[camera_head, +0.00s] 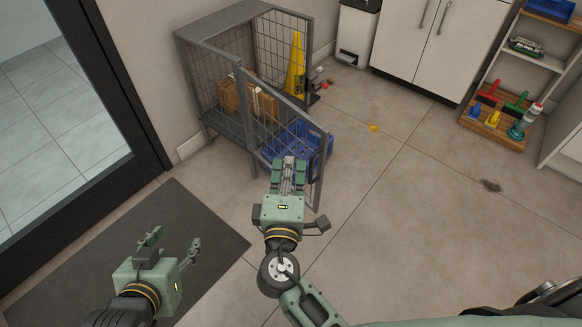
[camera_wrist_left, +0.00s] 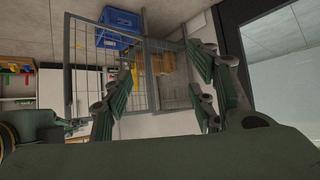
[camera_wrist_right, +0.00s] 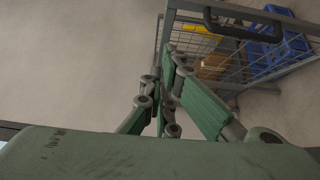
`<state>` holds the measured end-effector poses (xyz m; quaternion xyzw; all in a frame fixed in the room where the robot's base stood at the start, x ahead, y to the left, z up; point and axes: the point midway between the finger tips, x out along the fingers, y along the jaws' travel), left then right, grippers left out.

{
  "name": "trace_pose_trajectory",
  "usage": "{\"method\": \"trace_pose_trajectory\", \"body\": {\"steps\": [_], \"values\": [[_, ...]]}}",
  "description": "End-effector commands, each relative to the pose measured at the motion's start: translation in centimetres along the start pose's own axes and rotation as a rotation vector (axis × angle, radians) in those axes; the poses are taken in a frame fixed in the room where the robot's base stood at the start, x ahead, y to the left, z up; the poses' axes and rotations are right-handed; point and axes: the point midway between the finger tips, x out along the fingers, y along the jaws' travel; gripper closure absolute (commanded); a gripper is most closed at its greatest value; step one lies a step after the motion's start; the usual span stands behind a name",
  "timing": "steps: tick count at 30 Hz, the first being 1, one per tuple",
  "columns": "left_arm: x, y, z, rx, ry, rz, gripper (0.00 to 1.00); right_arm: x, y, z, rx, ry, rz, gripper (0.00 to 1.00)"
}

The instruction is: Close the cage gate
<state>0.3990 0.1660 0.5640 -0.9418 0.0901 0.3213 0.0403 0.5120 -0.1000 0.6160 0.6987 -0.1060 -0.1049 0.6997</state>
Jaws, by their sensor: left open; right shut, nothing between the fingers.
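The grey wire cage (camera_head: 221,22) stands against the wall at the back. Its mesh gate (camera_head: 322,172) is swung open, angled out into the room. The gate also shows in the left wrist view (camera_wrist_left: 70,62). In the right wrist view a dark handle (camera_wrist_right: 243,22) is on the gate's frame. My right gripper (camera_head: 288,163) is shut and empty, and overlaps the gate's mesh in the head view; I cannot tell whether it touches. My left gripper (camera_head: 170,243) is open and empty, to the left and nearer, above the floor mat.
A blue crate (camera_head: 322,147) shows behind the gate. A cardboard box (camera_head: 228,97) and a yellow cone (camera_head: 296,65) are at the cage. A dark mat (camera_head: 205,222) lies near a glass door. White cabinets (camera_head: 425,45) and a shelf with tools stand at right.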

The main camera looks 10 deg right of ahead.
Motion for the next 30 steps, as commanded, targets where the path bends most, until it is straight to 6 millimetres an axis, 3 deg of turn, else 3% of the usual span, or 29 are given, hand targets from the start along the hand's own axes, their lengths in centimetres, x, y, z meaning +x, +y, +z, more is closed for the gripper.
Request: {"method": "trace_pose_trajectory", "body": {"steps": [11, 12, 19, 30], "values": [[0.3, 0.3, -1.8, 0.001, 0.083, 0.005, 0.47, 8.1, 0.0, -0.1, 0.002, 0.0, 0.001, 1.0], [0.3, 0.3, -1.9, 0.001, 0.084, 0.006, 0.47, 8.5, 0.0, 0.7, 0.0, 0.0, 0.0, 1.0], [0.3, 0.2, -1.4, 0.001, 0.062, 0.005, 0.47, 10.2, -0.1, 2.4, 0.001, 0.002, -0.002, 1.0], [0.3, 0.1, -1.3, 0.0, 0.057, 0.003, 0.47, 10.5, -0.1, 2.8, 0.001, 0.002, -0.002, 1.0]]}}
